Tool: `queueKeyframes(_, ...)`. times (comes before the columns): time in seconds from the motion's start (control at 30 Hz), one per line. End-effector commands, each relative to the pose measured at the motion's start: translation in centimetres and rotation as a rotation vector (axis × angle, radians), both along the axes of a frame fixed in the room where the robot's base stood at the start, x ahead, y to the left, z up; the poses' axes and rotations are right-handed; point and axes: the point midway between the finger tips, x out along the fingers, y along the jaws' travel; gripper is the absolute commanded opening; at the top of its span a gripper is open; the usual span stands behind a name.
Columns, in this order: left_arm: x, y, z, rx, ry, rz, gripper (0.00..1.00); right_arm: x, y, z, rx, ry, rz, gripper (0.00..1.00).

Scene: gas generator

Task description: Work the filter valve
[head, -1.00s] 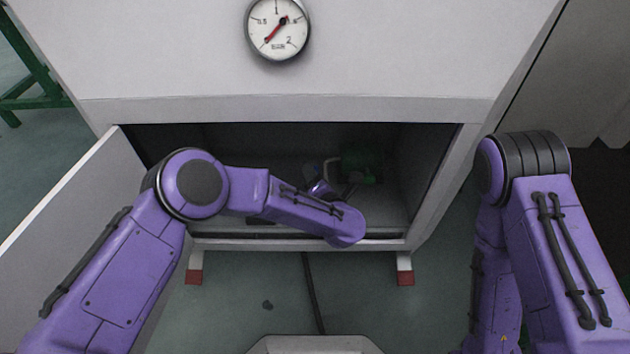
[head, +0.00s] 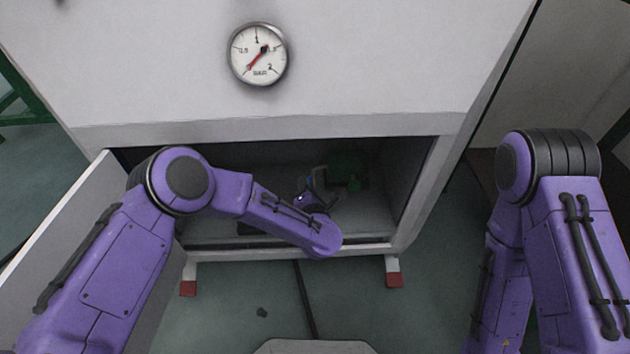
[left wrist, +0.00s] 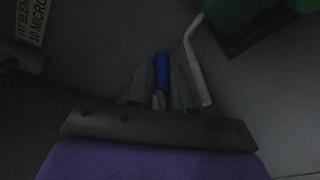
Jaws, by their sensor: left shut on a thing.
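The filter valve's blue handle (left wrist: 161,70) shows in the left wrist view, dark and small, between the two grey fingers of my left gripper (left wrist: 160,88). The gripper is shut on it. In the head view my left arm reaches into the open cabinet, and the gripper (head: 318,187) is small and partly hidden behind my wrist. A dark green part (head: 347,172) sits just right of it inside the cabinet; green also shows at the top right of the left wrist view. My right gripper is out of view.
The grey cabinet (head: 300,125) has a round pressure gauge (head: 258,54) on its front. Its open door (head: 75,215) stands at left, beside my left arm. A bent pale pipe (left wrist: 195,60) runs close to the right finger. A cable (head: 305,300) lies on the floor.

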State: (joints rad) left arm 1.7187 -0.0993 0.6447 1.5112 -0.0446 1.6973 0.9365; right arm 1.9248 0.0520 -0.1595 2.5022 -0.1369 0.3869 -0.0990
Motion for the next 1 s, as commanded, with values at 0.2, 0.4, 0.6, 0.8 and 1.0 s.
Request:
queueKeyframes(0.2, -0.1, -0.1, 0.2, 0.003, 0.001, -0.139, 0.0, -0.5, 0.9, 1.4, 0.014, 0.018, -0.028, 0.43)
queueKeyframes(0.4, -0.2, -0.6, 0.1, 0.003, 0.0, -0.245, 0.0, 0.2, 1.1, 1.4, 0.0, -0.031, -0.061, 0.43)
queueKeyframes(0.6, -0.3, -0.9, 0.1, 0.003, 0.0, -0.307, 0.0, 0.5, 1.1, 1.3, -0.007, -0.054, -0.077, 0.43)
queueKeyframes(0.8, -0.3, -1.1, 0.0, 0.003, -0.001, -0.327, 0.0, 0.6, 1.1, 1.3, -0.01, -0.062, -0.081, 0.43)
queueKeyframes(1.0, -0.3, -1.1, 0.0, 0.004, -0.002, -0.326, 0.0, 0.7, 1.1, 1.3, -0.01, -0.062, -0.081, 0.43)
